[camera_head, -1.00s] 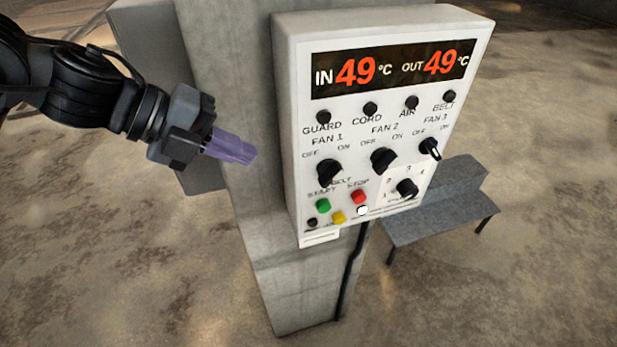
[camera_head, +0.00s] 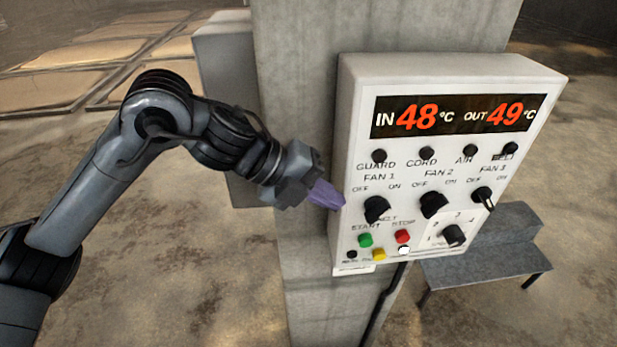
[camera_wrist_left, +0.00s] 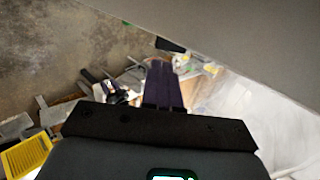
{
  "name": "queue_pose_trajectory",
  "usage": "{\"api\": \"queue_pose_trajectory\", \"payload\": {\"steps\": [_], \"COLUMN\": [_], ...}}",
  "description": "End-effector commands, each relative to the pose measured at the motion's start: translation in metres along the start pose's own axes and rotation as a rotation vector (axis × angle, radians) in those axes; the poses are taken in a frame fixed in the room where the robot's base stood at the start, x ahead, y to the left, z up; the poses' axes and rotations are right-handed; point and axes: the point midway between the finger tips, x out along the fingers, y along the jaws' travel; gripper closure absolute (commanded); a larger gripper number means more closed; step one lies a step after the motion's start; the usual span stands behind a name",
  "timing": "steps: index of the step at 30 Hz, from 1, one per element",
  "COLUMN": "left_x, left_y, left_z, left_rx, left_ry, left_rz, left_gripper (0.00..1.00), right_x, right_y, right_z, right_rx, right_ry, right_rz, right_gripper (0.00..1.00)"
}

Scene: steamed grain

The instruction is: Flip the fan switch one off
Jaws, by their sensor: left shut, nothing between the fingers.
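The white control box (camera_head: 352,120) is mounted on a concrete pillar. The fan 1 switch (camera_head: 376,209) is a black rotary knob at the left of the knob row, under the FAN 1 label with OFF at left and ON at right. Which mark it points to is hard to tell. My left gripper (camera_head: 328,197) is shut and empty, its purple fingers close to the left edge of the box, left of the fan 1 knob. I cannot tell whether they touch the box. In the left wrist view the closed fingers (camera_wrist_left: 163,86) point ahead. My right gripper is not in view.
The fan 2 knob (camera_head: 433,204), fan 3 knob (camera_head: 483,198) and selector knob (camera_head: 453,236) are to the right. Green (camera_head: 365,240), red (camera_head: 403,236) and yellow (camera_head: 379,254) buttons sit below. The concrete pillar (camera_head: 300,120) is behind; a grey bench (camera_head: 490,255) stands at right.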

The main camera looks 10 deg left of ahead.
Motion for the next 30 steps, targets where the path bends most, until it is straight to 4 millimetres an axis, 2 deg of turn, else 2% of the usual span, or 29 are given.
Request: {"api": "queue_pose_trajectory", "payload": {"steps": [6,12,18,30], "left_x": [0.036,0.057,0.066,0.068], "left_y": [-0.002,-0.001,0.000,0.000], "left_z": [0.000,0.000,0.000,0.000], "left_rx": [-0.002,-0.001,0.000,0.001], "left_ry": [0.002,0.001,0.000,0.001], "left_rz": [0.001,0.001,0.000,-0.003], "left_gripper": [1.00,1.00,1.00,1.00], "right_x": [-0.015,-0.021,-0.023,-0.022], "right_y": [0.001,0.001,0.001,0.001], "right_z": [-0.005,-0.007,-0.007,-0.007], "right_rx": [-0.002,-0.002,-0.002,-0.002], "right_ry": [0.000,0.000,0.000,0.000], "right_rz": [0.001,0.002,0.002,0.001], "right_gripper": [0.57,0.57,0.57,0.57]}}
